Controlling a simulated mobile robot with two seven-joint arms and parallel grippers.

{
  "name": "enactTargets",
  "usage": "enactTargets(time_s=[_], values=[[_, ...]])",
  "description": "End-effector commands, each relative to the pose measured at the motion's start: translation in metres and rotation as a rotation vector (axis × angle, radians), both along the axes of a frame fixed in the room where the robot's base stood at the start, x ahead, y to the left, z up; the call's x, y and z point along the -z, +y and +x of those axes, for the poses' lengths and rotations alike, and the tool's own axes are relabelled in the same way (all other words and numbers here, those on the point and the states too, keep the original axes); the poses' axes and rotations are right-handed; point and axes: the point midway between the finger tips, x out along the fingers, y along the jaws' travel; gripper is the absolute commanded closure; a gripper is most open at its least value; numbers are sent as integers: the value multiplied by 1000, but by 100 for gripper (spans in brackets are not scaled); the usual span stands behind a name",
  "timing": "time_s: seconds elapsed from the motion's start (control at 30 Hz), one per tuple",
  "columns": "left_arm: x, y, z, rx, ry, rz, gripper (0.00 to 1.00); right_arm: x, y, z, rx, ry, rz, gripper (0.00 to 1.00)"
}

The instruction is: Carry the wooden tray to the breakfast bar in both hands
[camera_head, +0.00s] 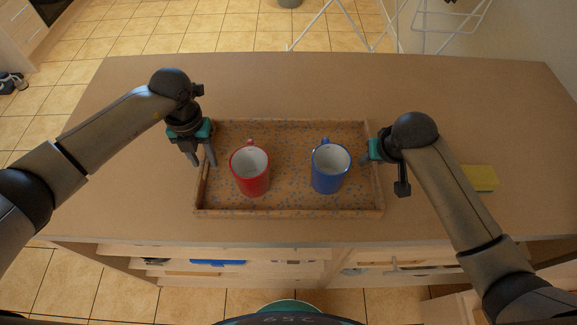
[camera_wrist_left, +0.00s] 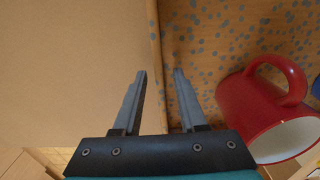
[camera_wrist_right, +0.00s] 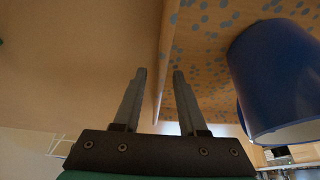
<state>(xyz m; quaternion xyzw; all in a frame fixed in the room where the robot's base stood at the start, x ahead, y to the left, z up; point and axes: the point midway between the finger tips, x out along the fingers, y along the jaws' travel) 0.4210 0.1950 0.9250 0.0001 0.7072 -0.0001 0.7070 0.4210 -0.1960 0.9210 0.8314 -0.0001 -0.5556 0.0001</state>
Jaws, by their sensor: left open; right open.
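The wooden tray (camera_head: 290,212), speckled with blue-grey dots, lies on a brown counter. It holds a red mug (camera_head: 251,170) on the left and a blue mug (camera_head: 329,168) on the right. My left gripper (camera_head: 202,162) is open at the tray's left side. In the left wrist view its fingers (camera_wrist_left: 160,75) stand on either side of the tray's left wall (camera_wrist_left: 156,50). My right gripper (camera_head: 366,160) is open at the right side. In the right wrist view its fingers (camera_wrist_right: 158,75) stand on either side of the right wall (camera_wrist_right: 164,60). Whether any finger touches the tray, I cannot tell.
The brown counter (camera_head: 470,110) is clear around the tray, except for a yellow sponge-like block (camera_head: 480,178) at the right. Open shelves (camera_head: 230,262) show below its front edge. A white rack (camera_head: 350,25) stands on the tiled floor behind.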

Motion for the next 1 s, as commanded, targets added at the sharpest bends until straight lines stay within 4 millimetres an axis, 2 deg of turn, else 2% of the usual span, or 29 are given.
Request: enactTargets(time_s=[0.5, 0.63, 0.77, 1.0], values=[[-98, 1, 1, 0, -5, 1, 59, 0, 0, 0, 0, 0, 0, 59], [-111, 0, 1, -1, -3, 1, 59, 0, 0, 0, 0, 0, 0, 59], [-116, 0, 0, 0, 0, 1, 59, -2, 0, -1, 0, -1, 0, 59], [-116, 0, 0, -1, 0, 0, 59, -26, 0, -11, -2, -2, 0, 59]])
